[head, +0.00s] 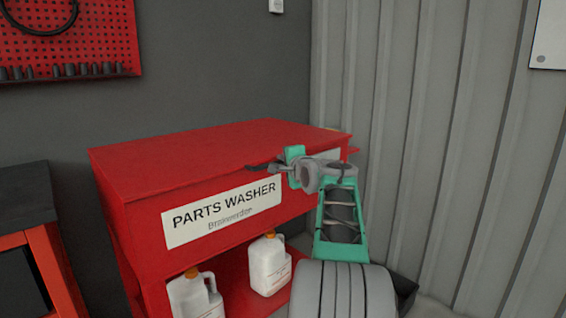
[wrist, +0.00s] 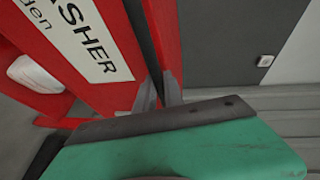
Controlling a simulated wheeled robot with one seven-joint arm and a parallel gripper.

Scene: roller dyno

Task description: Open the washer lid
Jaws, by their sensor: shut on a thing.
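The red parts washer stands ahead, with its flat red lid (head: 215,155) on top. The lid lies about level and looks closed. A short dark handle (head: 262,167) shows at the lid's front edge, left of my gripper (head: 280,168). My gripper is at this front edge, right of the PARTS WASHER label. In the wrist view, my fingers (wrist: 161,92) are close together around a dark strip (wrist: 143,35) between red panels, which looks like the handle. The exact contact is hard to see, as my gripper hides part of the edge.
White jugs (head: 268,265) stand on the washer's open lower shelf. A dark-topped red bench (head: 25,195) is at left, below a red pegboard (head: 70,45). A grey corrugated wall (head: 430,130) rises close on the right. The space above the lid is clear.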

